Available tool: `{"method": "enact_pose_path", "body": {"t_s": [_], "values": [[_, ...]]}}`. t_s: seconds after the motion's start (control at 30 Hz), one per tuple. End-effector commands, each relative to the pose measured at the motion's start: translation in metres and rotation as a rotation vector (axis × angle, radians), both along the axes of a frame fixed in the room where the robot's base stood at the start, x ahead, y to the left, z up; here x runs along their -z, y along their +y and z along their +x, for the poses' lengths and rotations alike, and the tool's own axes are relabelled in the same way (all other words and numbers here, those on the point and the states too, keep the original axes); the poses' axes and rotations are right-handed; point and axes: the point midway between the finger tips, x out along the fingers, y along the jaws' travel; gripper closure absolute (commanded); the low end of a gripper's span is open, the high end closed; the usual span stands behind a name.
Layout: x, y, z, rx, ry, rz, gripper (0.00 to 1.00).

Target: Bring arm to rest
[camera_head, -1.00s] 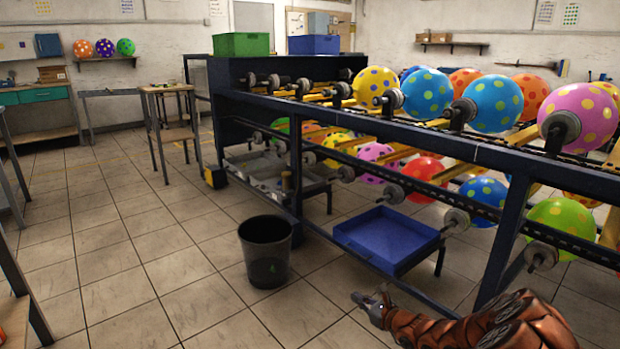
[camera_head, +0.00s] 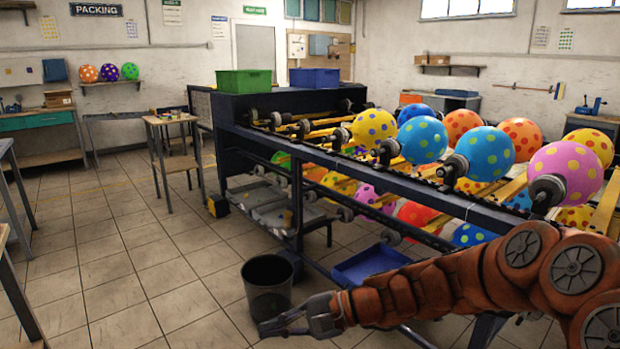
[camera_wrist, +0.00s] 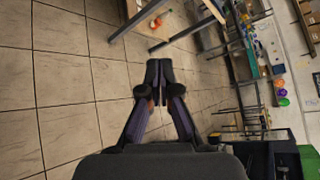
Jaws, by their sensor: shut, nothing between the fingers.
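My gripper (camera_head: 284,322) is at the end of my orange arm, which reaches in from the right of the head view. The gripper is low, in front of the black bin (camera_head: 268,284) in that picture. I cannot tell whether it touches the bin. In the wrist view my gripper (camera_wrist: 158,68) has its two fingers together, with nothing between them. Tiled floor shows beyond the fingertips.
The balloon machine (camera_head: 400,183) with several dotted balloons stands along the right. A blue tray (camera_head: 370,264) sits low under it, partly behind my arm. A small table (camera_head: 171,119) stands back left. The left floor (camera_head: 130,245) is mostly clear.

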Motion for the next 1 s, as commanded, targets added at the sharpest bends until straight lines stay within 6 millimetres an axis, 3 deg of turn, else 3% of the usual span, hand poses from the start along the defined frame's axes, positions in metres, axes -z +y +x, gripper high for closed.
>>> {"method": "enact_pose_path", "body": {"t_s": [0.03,0.17,0.37,0.6,1.0], "values": [[-0.022,-0.001,-0.019,-0.047,-0.036,-0.043,1.00],[-0.040,-0.011,-0.063,-0.163,-0.109,-0.164,1.00],[-0.060,-0.042,-0.123,-0.320,-0.198,-0.369,1.00],[-0.083,-0.103,-0.180,-0.469,-0.266,-0.641,1.00],[-0.132,-0.223,-0.246,-0.598,-0.272,-1.067,1.00]]}}
